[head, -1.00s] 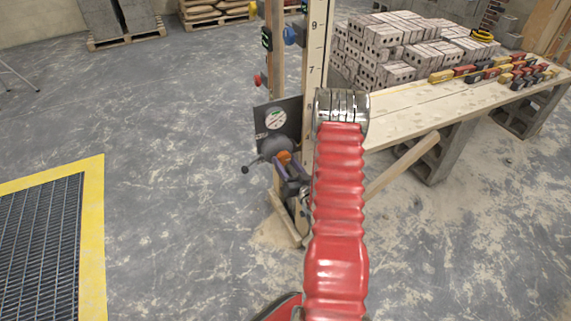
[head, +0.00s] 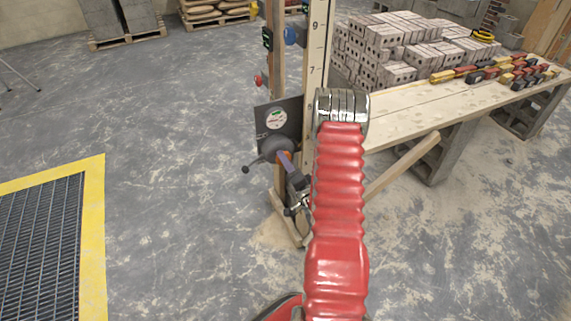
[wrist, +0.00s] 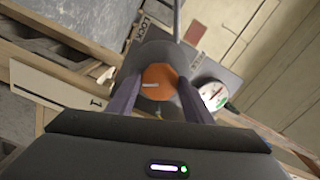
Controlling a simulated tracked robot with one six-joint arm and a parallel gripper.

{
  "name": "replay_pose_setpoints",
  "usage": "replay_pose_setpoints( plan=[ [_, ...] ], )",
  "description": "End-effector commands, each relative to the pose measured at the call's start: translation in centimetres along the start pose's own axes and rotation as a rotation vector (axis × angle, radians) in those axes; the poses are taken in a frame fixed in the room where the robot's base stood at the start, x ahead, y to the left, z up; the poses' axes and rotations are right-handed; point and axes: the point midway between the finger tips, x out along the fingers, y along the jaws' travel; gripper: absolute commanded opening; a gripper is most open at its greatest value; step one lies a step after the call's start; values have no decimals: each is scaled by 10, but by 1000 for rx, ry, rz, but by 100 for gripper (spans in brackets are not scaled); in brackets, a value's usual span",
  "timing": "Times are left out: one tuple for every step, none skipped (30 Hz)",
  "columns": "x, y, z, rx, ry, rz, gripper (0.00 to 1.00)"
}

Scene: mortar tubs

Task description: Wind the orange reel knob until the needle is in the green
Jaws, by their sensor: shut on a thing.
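The orange knob (wrist: 158,78) shows in the wrist view between my two purple-grey fingers, with a pale mark on its face. My gripper (wrist: 158,88) is shut on it; in the head view my gripper (head: 285,160) appears edge-on and covers most of the knob. The knob sits on a dark grey round reel (head: 275,147) mounted on a wooden post.
A black crank-like handle (head: 246,169) sticks out left of the reel. A numbered board (head: 315,60) stands beside the post. A plank bench (head: 415,115) with bricks is at the right. The floor at left is open, with a yellow-edged grate (head: 40,240).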

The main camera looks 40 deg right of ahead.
Motion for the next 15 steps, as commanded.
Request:
replay_pose_setpoints(
  plan=[
    [0,2,-2,42,6,5,24],
    [0,2,-2,71,6,5,24],
    [-1,2,-2,109,6,5,24],
    [-1,2,-2,137,7,5,24],
    [-1,2,-2,166,7,5,24],
    [-1,2,-2,204,8,5,24],
    [-1,2,-2,232,8,5,24],
    [-1,2,-3,261,8,5,24],
    [-1,2,-3,299,9,5,24],
    [-1,2,-3,328,9,6,24],
    [-1,2,-3,356,10,6,24],
    [-1,2,-3,394,10,6,24],
    [-1,2,-3,423,10,6,24],
    [-1,2,-3,451,11,6,24],
    [-1,2,-3,489,11,6,24]
  ],
)
